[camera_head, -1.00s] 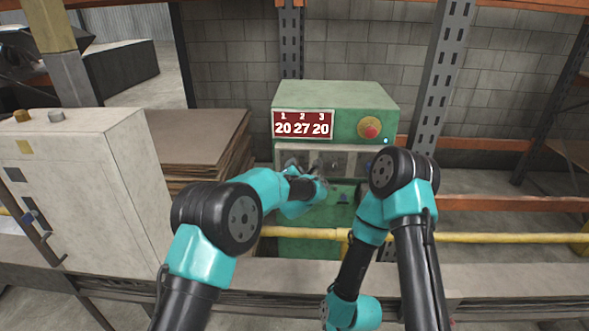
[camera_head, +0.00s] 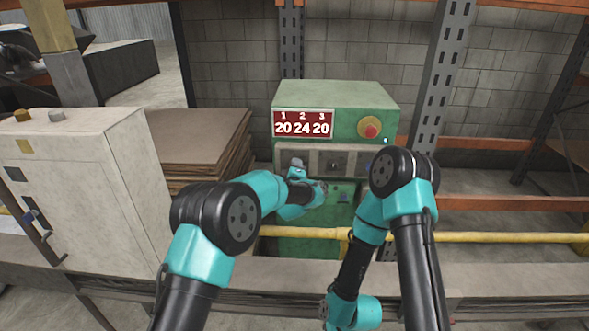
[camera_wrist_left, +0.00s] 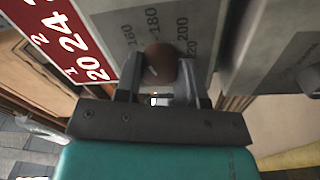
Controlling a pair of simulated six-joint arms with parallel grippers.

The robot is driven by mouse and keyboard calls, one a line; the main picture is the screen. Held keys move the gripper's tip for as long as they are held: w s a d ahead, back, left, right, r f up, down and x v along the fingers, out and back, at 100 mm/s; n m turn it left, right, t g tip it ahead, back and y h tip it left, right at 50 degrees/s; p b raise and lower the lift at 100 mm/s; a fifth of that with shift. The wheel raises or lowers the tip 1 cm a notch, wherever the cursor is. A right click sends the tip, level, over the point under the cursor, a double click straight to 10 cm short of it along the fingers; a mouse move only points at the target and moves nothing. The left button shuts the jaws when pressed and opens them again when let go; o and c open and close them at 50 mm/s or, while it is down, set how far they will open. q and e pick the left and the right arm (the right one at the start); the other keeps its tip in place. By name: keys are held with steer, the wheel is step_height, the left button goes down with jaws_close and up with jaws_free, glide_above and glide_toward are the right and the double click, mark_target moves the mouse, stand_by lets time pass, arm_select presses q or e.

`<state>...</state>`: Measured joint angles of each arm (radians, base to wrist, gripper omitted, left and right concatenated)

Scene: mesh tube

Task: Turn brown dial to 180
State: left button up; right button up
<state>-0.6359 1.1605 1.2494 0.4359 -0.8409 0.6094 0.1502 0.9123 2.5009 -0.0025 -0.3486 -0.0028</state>
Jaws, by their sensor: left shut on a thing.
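The brown dial (camera_wrist_left: 160,62) sits on a grey plate with a printed scale reading 160, 180, 200 and 220. In the left wrist view, my left gripper (camera_wrist_left: 158,72) has a finger on each side of the dial and is shut on it. In the head view my left gripper (camera_head: 297,164) is at the left part of the green machine's (camera_head: 330,95) front panel and hides the dial. The red display (camera_head: 303,124) reads 20, 24, 20 under 1, 2, 3. My right arm is folded; its gripper is not visible.
A middle dial (camera_head: 335,165) sits right of my left gripper. A red button (camera_head: 371,128) is on the machine's upper right. A yellow pipe (camera_head: 480,238) runs in front. A white cabinet (camera_head: 90,190) and stacked brown sheets (camera_head: 195,140) stand left.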

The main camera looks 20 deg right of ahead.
arm_select(q)
steer(key=m, duration=0.3)
steer(key=shift+m, duration=0.3)
stand_by(0.4)
steer(key=o, duration=0.9)
steer(key=v, duration=1.7)
steer(key=shift+s+a, duration=0.15)
steer(key=shift+a, duration=0.05)
